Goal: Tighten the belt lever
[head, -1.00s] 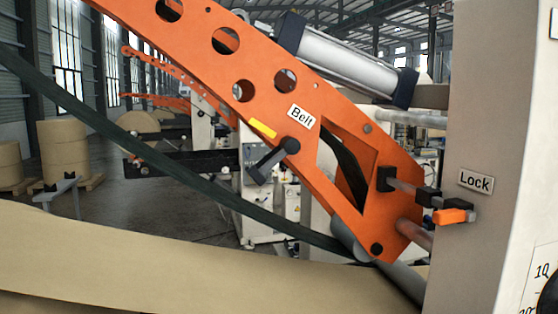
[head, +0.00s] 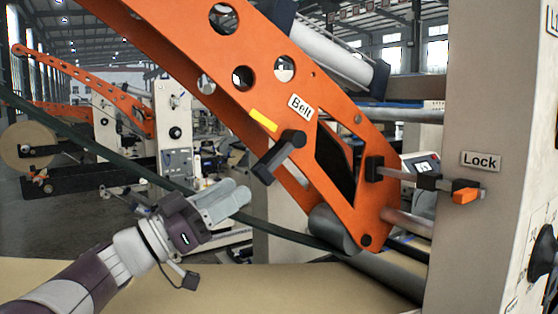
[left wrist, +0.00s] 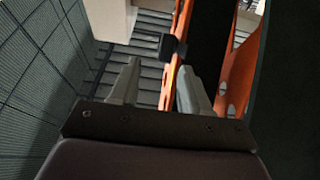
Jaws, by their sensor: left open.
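The belt lever (head: 279,158) is a dark handle on the side of the orange arm (head: 228,76), just below the "Belt" label (head: 300,107). It slants down to the left from its pivot, beside a yellow mark (head: 263,121). My left gripper (head: 242,193) is open and empty, below and to the left of the lever and apart from it. In the left wrist view, the two fingers (left wrist: 156,85) stand apart, with the dark lever (left wrist: 172,47) beyond them against the orange arm's edge. My right gripper is in neither view.
A dark belt (head: 150,177) runs diagonally behind my left gripper. A lock lever with an orange tip (head: 466,196) sits by the "Lock" label (head: 481,161) on the beige column (head: 478,100). Brown kraft paper (head: 300,287) spreads along the bottom.

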